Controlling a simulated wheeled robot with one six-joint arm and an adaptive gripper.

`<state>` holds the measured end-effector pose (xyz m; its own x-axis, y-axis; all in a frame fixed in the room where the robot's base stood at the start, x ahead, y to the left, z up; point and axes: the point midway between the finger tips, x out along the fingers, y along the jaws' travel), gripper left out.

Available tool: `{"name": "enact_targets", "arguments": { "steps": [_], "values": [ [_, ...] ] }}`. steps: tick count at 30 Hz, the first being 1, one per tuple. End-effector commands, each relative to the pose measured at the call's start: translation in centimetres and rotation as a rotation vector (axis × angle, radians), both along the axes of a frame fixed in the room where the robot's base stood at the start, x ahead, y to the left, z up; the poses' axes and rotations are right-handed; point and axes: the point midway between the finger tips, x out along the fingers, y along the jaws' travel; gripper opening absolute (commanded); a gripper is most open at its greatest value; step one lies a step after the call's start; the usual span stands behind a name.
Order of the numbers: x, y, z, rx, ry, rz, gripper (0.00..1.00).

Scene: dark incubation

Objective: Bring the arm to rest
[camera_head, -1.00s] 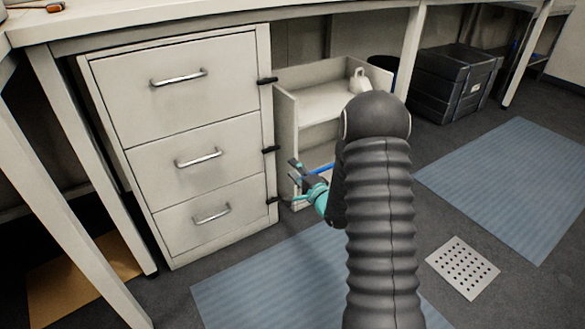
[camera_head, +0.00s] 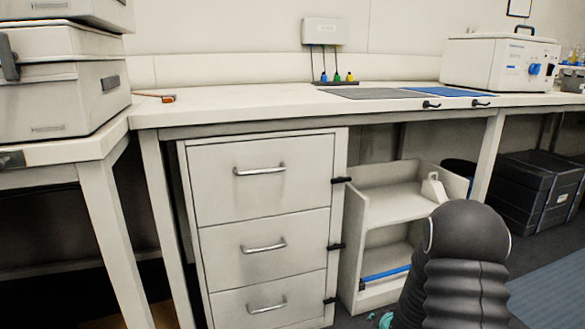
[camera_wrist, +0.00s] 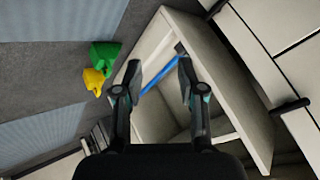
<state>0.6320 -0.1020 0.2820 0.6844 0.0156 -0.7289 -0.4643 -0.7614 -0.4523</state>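My arm (camera_head: 455,275), dark and ribbed, stands at the lower right of the head view. Only a teal bit of my gripper (camera_head: 384,320) shows there at the bottom edge, in front of the open shelf unit (camera_head: 352,240). In the wrist view my gripper (camera_wrist: 159,72) has its two fingers spread apart with nothing held between them. The shelf unit (camera_wrist: 240,110) lies ahead of the fingers, tilted in the picture. A blue strip (camera_wrist: 160,75) in it shows between the fingertips.
A drawer cabinet (camera_head: 262,210) stands left of the shelf unit, under a white bench (camera_head: 230,108). A white bottle (camera_head: 433,188) is on the upper shelf. Green (camera_wrist: 104,54) and yellow (camera_wrist: 94,80) pieces lie on the floor. A dark crate (camera_head: 530,190) stands at right.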

Motion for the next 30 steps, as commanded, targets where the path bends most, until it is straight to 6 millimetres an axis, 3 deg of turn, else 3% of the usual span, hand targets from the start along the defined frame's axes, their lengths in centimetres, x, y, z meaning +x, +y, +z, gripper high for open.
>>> {"name": "enact_targets", "arguments": {
  "steps": [6, 15, 30],
  "values": [
    [-6.4, -0.7, 4.7, -0.212, 0.267, 0.126, 0.4],
    [-15.2, 1.1, 13.6, -0.325, 0.513, 0.319, 0.4],
    [-27.8, 6.6, 27.2, -0.336, 0.594, 0.545, 0.4]
  ]
}}
